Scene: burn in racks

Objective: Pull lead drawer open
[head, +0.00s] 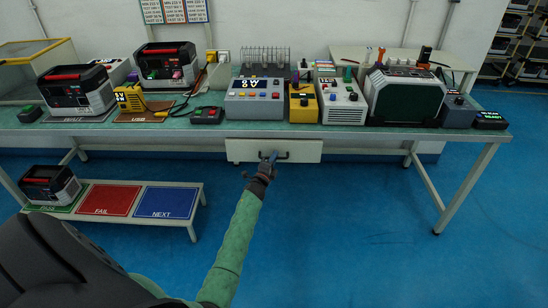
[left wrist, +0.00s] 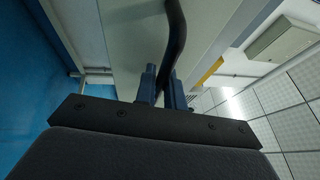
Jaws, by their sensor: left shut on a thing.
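The lead drawer (head: 240,150) is a pale front panel under the bench's middle, with a dark bar handle (head: 284,155). In the head view its front looks about flush under the tabletop; I cannot tell if it is slightly open. My left gripper (head: 269,158) reaches up to the handle from below. In the left wrist view the two blue fingers (left wrist: 162,88) are shut on the dark handle (left wrist: 177,35), with the pale drawer front (left wrist: 130,45) behind it. My right gripper is not in view.
The green-topped workbench (head: 215,128) carries several instruments, including a grey meter box (head: 252,98) and yellow unit (head: 303,104) above the drawer. A low bench (head: 192,222) with green, red and blue mats stands at left. The blue floor (head: 340,220) is clear at centre and right.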

